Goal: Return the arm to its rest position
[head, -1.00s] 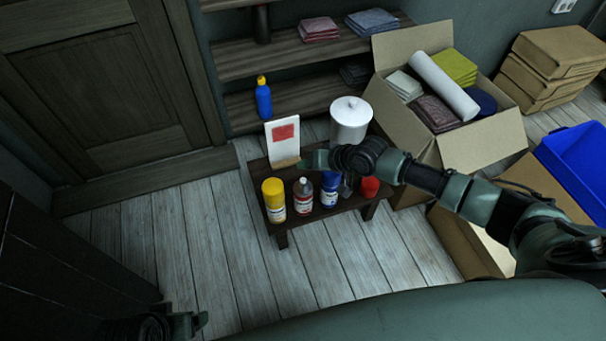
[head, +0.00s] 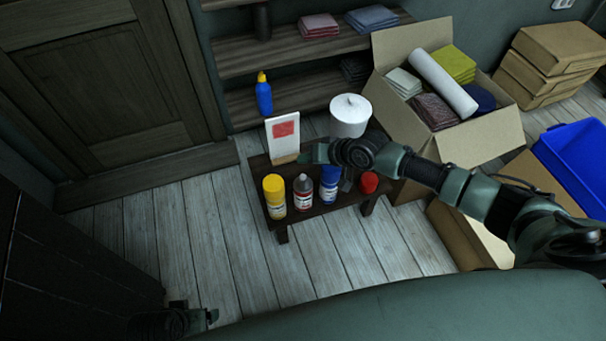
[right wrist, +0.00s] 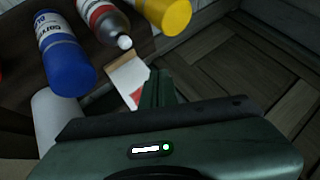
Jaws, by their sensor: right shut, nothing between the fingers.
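My right arm reaches in from the right in the head view. Its gripper (head: 306,156) is shut and empty above the small dark table (head: 325,213), beside a white card with a red patch (head: 283,136). In the right wrist view the shut fingers (right wrist: 157,88) show just beside the card (right wrist: 130,78). The card leans upright at the table's back left. My left gripper (head: 196,315) shows only in part, dark, at the bottom left of the head view, and its jaws cannot be made out.
A yellow bottle (head: 274,195), a grey bottle (head: 303,193), a blue bottle (head: 329,186) and a red-capped item (head: 369,183) stand along the table's front. A white canister (head: 349,116) stands behind. An open cardboard box (head: 480,138) is at the right. The floor in front is clear.

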